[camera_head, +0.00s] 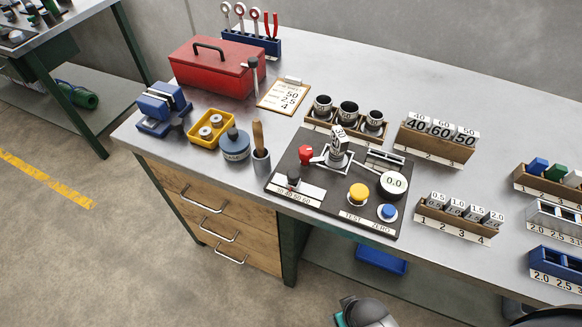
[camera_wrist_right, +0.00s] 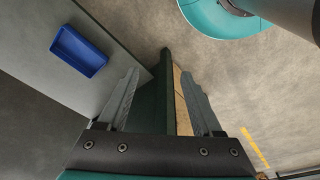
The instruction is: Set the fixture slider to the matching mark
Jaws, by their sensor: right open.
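The fixture (camera_head: 318,204) is a dark panel on the workbench in the head view. Its slider (camera_head: 293,176) is a black knob at the panel's left, above a white scale strip (camera_head: 297,193) with small marks that are hard to read. A clipboard (camera_head: 283,95) behind it bears a sheet with 50, 2.5 and 4. A block marked 50 (camera_head: 338,141) stands in the panel's holder. My right gripper (camera_wrist_right: 165,95) is open and empty in the right wrist view, apart from the fixture. My left gripper does not show.
The panel also holds a red knob (camera_head: 305,153), a yellow button (camera_head: 358,193), a blue button (camera_head: 387,212) and a gauge reading 0.0 (camera_head: 393,184). Block racks (camera_head: 436,145) stand right.

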